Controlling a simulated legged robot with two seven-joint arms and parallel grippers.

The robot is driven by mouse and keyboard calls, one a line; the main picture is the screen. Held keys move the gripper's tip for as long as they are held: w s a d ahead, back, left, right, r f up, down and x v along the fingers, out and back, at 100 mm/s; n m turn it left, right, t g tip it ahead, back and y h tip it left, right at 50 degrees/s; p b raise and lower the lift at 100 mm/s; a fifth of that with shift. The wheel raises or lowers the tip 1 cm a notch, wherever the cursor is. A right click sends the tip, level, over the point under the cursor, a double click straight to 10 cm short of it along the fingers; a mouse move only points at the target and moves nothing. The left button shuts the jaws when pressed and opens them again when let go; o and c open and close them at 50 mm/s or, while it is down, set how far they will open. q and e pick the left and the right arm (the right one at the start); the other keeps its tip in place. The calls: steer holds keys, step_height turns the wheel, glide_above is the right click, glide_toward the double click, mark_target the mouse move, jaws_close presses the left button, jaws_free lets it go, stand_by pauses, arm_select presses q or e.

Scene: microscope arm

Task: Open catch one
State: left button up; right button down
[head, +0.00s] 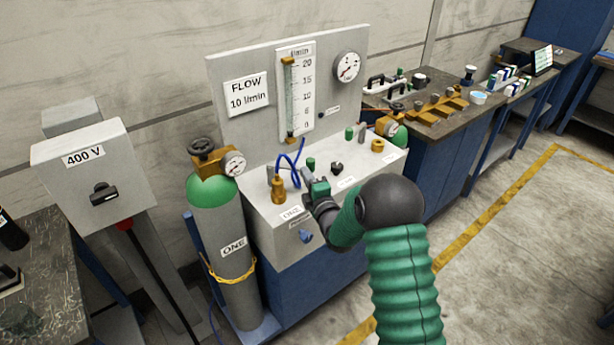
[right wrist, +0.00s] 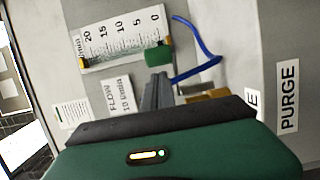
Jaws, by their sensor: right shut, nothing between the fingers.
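A white label reading ONE (head: 291,213) sits on the front edge of the grey console (head: 285,252). A brass fitting (head: 278,190) with a blue hose (head: 291,168) stands just behind that label. My right gripper (head: 307,202) is shut and empty, just right of the fitting and label, over the console's front edge. In the right wrist view its grey fingers (right wrist: 157,92) point toward a green block (right wrist: 158,56); I cannot tell whether they touch it. Brass (right wrist: 206,95) shows partly behind the gripper body. I cannot make out which part is catch one. My left gripper is out of view.
A blue knob (head: 306,237) is on the console front below the gripper. A green-topped cylinder marked ONE (head: 229,270) stands at the left with a brass valve and gauge. A flow panel (head: 230,65) rises behind. A PURGE label (right wrist: 287,97) is at right in the wrist view.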

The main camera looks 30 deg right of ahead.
steer(key=w+d+n+y+b, duration=0.2)
steer(key=w+d+y+b, duration=0.2)
steer(key=d+b, duration=0.1)
steer(key=shift+w+d+f+n+b, duration=0.15)
steer(key=shift+w+d+n+b, duration=0.25)
steer(key=shift+d, duration=0.45)
